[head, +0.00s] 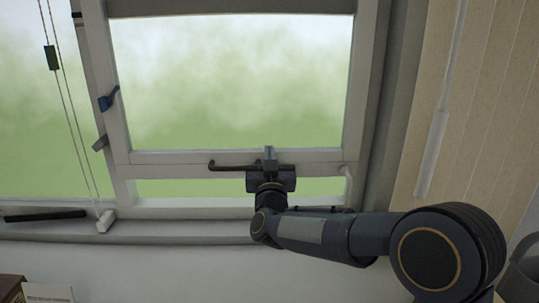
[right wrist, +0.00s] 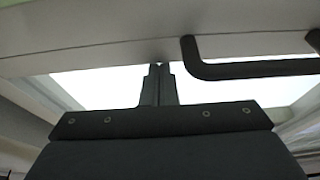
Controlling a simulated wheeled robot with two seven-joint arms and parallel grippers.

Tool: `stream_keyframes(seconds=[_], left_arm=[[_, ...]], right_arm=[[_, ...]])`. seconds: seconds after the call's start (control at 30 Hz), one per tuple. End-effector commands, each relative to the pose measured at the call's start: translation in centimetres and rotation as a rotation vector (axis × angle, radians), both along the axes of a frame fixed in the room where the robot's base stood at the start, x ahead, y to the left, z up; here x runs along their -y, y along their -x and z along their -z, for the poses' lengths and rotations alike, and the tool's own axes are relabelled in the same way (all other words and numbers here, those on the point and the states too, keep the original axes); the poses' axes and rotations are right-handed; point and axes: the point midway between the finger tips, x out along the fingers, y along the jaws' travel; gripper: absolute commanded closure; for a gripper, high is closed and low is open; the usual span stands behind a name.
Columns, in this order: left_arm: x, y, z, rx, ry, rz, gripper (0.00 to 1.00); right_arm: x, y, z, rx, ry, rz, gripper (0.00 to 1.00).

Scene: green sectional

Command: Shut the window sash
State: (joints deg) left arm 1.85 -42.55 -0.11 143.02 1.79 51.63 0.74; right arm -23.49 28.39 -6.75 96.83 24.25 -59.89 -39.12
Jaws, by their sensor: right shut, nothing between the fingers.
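The window sash (head: 322,156) is a white frame with a large pane. A strip of green shows below its bottom rail, so the sash stands open at the bottom. A dark bar handle (head: 226,168) is fixed along the bottom rail; it also shows in the right wrist view (right wrist: 250,68). My right gripper (head: 270,152) is shut and empty, in front of the bottom rail by the handle. In the right wrist view its fingertips (right wrist: 158,68) reach the lower edge of the rail; I cannot tell whether they touch it. My left gripper is not in view.
A blue latch (head: 109,98) and a grey catch (head: 100,143) sit on the left post. The sill (head: 160,232) runs below. A beige blind (head: 490,90) covers the right side.

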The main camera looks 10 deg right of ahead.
Motion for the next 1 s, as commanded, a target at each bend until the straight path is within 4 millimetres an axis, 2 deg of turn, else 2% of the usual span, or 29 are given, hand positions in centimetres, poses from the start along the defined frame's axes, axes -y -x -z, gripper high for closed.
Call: stream_keyframes(seconds=[0.03,0.3,0.4,0.6,1.0], left_arm=[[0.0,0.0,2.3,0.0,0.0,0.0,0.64],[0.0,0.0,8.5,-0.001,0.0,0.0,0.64],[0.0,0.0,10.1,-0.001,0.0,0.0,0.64],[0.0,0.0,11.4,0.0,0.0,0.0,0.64],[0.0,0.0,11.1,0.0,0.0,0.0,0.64]], right_arm=[[0.0,-0.1,2.7,-0.009,0.001,-0.001,1.0],[-0.1,-0.1,9.3,-0.011,0.002,-0.002,1.0],[-0.1,-0.1,11.1,-0.011,0.002,-0.002,1.0],[-0.1,-0.1,12.4,-0.009,0.001,-0.002,1.0],[0.0,-0.1,12.1,-0.007,0.001,0.0,1.0]])
